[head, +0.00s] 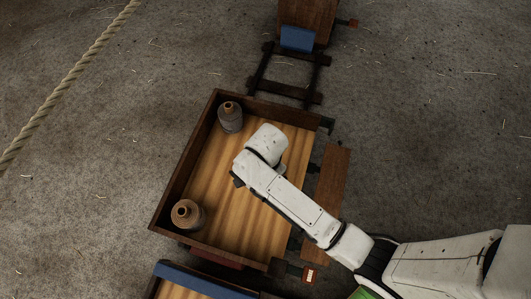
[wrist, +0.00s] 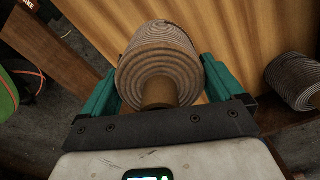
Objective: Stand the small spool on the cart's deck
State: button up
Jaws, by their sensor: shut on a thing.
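The cart's deck (head: 245,165) is a light striped wooden floor inside dark low walls, in the middle of the head view. My gripper (wrist: 162,82) is over the deck, its teal fingers on both sides of the small spool (wrist: 158,55), shut on it. The spool is wound with grey-brown cord, and its brown core end faces the wrist camera. In the head view my wrist hides this spool. Whether its far end touches the deck I cannot tell.
Two other spools stand on the deck, one at the back left (head: 230,117) and one at the front left (head: 187,214). One spool (wrist: 297,80) shows at the right of the wrist view. A blue-edged box (head: 205,279) is in front. A rope (head: 70,75) crosses the floor at left.

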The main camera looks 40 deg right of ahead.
jog(key=shift+w+d+f+b, duration=0.2)
jog(key=shift+w+f, duration=0.1)
jog(key=shift+f, duration=0.1)
jog(key=shift+w+d+f+b, duration=0.1)
jog(key=shift+w+f+b, duration=0.05)
jog(key=shift+w+f, duration=0.2)
jog(key=shift+w+d+f+b, duration=0.15)
jog(key=shift+f+b, duration=0.7)
jog(key=shift+f, duration=0.9)
jog(key=shift+f, duration=0.15)
jog(key=o, duration=0.9)
notch_tip(320, 180, up, 12)
jog(key=p, duration=0.5)
jog(key=shift+p, duration=0.35)
jog(key=s+d+r+n, duration=0.3)
jog(key=s+d+n, duration=0.1)
jog(key=s+n, duration=0.3)
jog(key=s+d+r+n+t, duration=0.1)
jog(key=s+d+r+n, duration=0.2)
jog(key=s+n, duration=0.5)
jog(key=shift+s+d, duration=0.15)
jog(key=shift+d, duration=0.2)
